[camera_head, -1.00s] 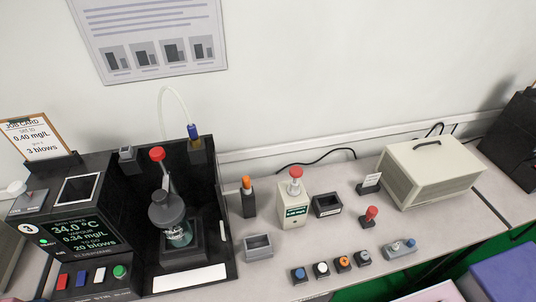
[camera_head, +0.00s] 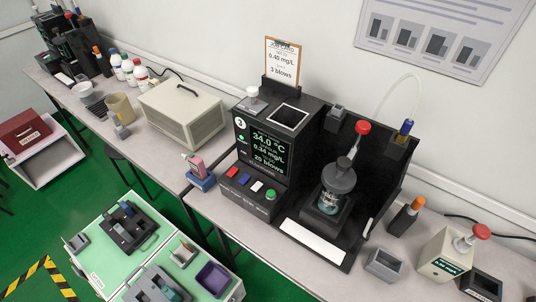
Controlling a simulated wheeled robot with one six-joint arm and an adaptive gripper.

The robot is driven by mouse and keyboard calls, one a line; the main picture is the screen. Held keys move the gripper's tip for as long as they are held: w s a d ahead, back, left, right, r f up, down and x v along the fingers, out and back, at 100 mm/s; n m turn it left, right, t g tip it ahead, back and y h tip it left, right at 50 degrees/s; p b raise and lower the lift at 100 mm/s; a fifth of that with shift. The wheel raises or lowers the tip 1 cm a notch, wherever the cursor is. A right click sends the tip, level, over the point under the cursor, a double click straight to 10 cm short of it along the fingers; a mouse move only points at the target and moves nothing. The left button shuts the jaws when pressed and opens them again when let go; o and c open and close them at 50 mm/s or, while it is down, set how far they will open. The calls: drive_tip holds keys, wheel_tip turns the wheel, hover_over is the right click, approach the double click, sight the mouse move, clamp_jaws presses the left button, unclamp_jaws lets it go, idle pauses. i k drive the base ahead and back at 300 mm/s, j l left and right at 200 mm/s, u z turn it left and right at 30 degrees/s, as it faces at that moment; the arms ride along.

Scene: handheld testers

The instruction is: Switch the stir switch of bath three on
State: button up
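The bath unit (camera_head: 262,150) is a black station right of the picture's middle, with a lit display reading 34.0 °C and 0.34 mg/L. My gripper is not in view.
A grey-capped flask (camera_head: 336,180) stands in the black bay at the right. A job card (camera_head: 283,60) stands behind the display. A beige box (camera_head: 182,112) and a pink-and-blue item (camera_head: 199,172) are to the left. A green-topped cart (camera_head: 105,242) stands in front.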

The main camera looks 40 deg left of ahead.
sight(258, 185)
drive_tip(key=u, duration=0.4)
drive_tip(key=k+l+u, duration=0.1)
drive_tip(key=u, duration=0.35)
drive_tip(key=k+u, duration=0.1)
drive_tip(key=u, duration=0.3)
